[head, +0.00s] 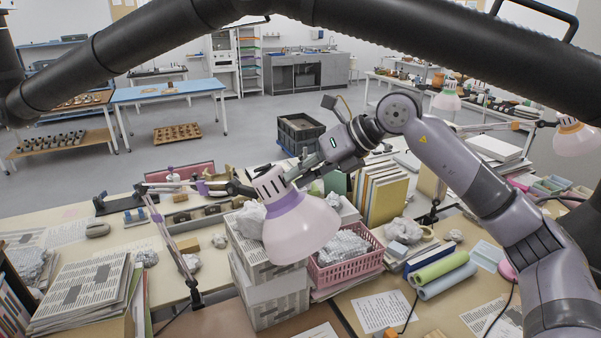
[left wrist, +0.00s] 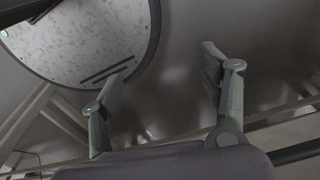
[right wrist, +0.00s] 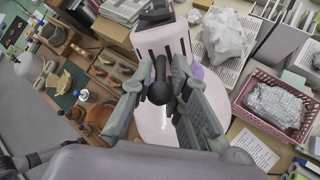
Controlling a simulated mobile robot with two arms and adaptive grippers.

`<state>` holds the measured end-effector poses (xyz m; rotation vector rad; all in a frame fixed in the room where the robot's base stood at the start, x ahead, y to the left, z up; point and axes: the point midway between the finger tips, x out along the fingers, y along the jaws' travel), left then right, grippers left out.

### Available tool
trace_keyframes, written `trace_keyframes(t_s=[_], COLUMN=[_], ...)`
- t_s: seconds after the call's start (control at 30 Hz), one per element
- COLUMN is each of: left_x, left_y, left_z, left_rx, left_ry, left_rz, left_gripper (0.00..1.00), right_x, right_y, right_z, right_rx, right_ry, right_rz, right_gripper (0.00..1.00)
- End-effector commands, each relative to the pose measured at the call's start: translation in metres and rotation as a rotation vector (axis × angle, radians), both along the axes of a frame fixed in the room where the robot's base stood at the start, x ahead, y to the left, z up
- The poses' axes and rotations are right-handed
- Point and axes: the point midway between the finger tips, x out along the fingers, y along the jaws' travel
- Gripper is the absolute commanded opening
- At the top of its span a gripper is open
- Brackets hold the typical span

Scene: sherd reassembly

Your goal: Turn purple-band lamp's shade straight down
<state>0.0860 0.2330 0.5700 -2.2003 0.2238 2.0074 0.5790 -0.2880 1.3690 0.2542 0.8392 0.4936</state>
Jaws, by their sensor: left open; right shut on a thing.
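The purple-band lamp's shade (head: 302,228) is pale pinkish white with a purple band. In the head view it hangs tilted, its wide mouth toward the lower right. Its jointed arm (head: 172,240) rises from the desk at left. My right gripper (head: 292,176) is at the shade's narrow top. In the right wrist view its fingers (right wrist: 165,95) are shut around a black ball-ended knob (right wrist: 160,91), with the shade (right wrist: 155,122) behind. The contact is partly hidden by the fingers. My left gripper (left wrist: 160,85) is open and empty, away from the lamp.
Upright folders (head: 383,195) stand behind. Rolled green and blue tubes (head: 440,268) lie right of the basket.

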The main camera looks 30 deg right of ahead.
Motion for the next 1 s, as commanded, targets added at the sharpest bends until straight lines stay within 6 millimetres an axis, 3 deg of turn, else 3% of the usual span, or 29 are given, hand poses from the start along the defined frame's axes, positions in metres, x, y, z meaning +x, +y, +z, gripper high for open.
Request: trace_keyframes(t_s=[0.27,0.47,0.67,1.0], left_x=[0.000,0.000,0.000,-0.001], left_y=[0.002,0.003,0.004,0.003], left_z=[-0.003,-0.021,-0.058,-0.142], left_rx=[0.002,0.004,0.004,0.004], left_ry=[0.001,0.000,0.000,0.000], left_rz=[-0.001,-0.001,-0.001,0.000], left_gripper=[0.69,0.69,0.69,0.69], right_x=[0.000,0.002,0.003,-0.004], right_y=[0.000,0.001,0.002,-0.004], right_z=[-0.002,-0.010,-0.025,-0.052], right_rx=[0.003,0.024,0.069,0.179], right_ry=[-0.003,-0.031,-0.092,-0.241], right_rz=[-0.001,-0.001,-0.001,-0.001], right_gripper=[0.00,0.00,0.00,0.00])
